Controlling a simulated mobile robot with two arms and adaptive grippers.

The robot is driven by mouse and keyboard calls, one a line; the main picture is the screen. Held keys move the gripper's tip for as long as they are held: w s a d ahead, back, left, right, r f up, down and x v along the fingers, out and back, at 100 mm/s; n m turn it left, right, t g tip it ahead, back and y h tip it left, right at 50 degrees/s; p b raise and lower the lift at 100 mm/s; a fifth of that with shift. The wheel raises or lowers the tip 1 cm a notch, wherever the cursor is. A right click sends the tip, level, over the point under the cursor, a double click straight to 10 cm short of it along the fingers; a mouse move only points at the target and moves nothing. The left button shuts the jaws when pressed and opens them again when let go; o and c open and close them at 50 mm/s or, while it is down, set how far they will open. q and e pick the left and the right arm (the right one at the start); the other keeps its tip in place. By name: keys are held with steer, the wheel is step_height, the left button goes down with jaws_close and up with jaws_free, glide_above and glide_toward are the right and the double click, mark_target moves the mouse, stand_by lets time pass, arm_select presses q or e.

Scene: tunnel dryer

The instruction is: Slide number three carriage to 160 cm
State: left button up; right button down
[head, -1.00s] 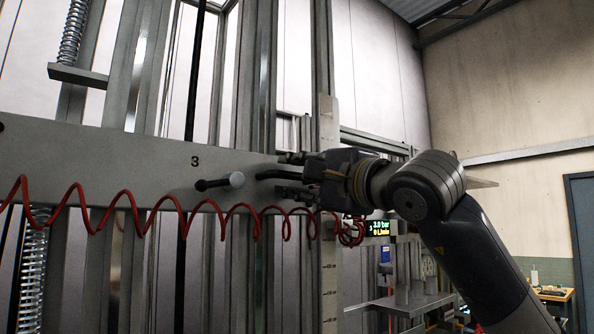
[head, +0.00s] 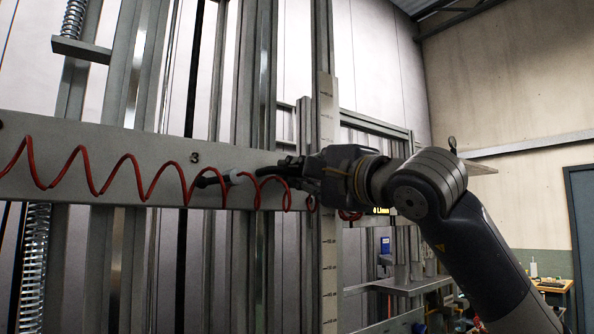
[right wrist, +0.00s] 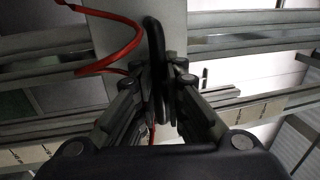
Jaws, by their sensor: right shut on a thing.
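The number three carriage (head: 100,165) is a wide grey plate marked "3", lying across the vertical rails in the head view. My right gripper (head: 288,173) is at its right end, and in the right wrist view its fingers (right wrist: 160,85) are shut on a black bar handle (right wrist: 153,32). My left gripper is not in view.
A red coiled hose (head: 80,160) hangs across the carriage front and passes close to my right gripper. Coil springs (head: 34,265) stand at the left. A workbench (head: 553,288) stands far right.

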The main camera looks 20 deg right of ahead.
mark_target(282, 209)
step_height(282, 209, down, 7)
steer(key=b, duration=0.4)
steer(key=shift+r+b, duration=0.1)
steer(key=shift+b, duration=0.25)
steer(key=shift+w+a, duration=0.15)
steer(key=shift+a, duration=0.05)
steer(key=shift+f, duration=0.2)
steer(key=c, duration=1.8)
jaws_free()
steer(key=shift+o, duration=0.7)
steer(key=shift+s+d+r, duration=0.15)
steer(key=shift+s+d, duration=0.05)
steer(key=shift+a+r, duration=0.1)
steer(key=v, duration=1.2)
